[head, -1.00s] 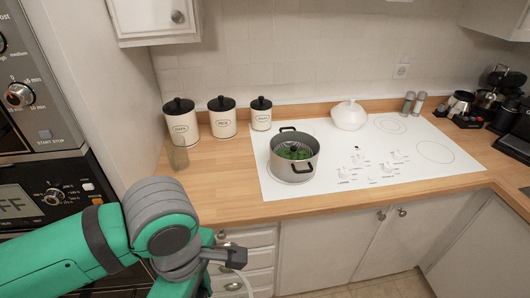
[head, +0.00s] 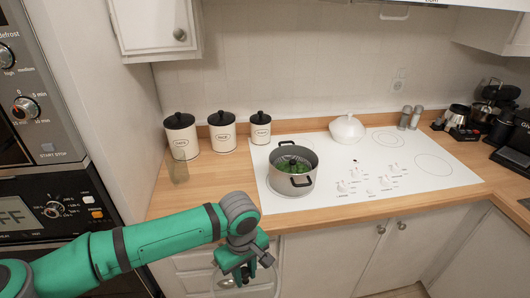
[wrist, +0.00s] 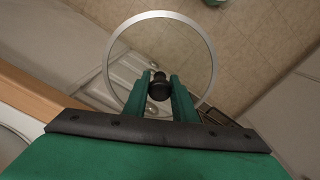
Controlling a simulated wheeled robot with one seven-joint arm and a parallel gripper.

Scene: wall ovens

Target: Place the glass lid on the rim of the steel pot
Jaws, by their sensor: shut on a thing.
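The steel pot (head: 294,171) stands upright on the white cooktop, with dark handles and green leafy food (head: 291,162) inside. My gripper (head: 245,272) is in front of the counter, left of and lower than the pot. In the wrist view, my gripper (wrist: 159,83) is shut on the black knob (wrist: 159,90) of the glass lid (wrist: 163,40). The lid is clear, with a pale metal ring, and floor and drawers show through it. The lid is clear of the pot. In the head view it is faint and partly hidden by my gripper.
Several black-lidded canisters (head: 222,133) and a small glass jar (head: 179,172) stand left of the cooktop (head: 400,176). A white lidded bowl (head: 347,130) and two shakers (head: 410,118) stand behind. The front strip of wooden counter (head: 330,219) is clear. Ovens rise at the left.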

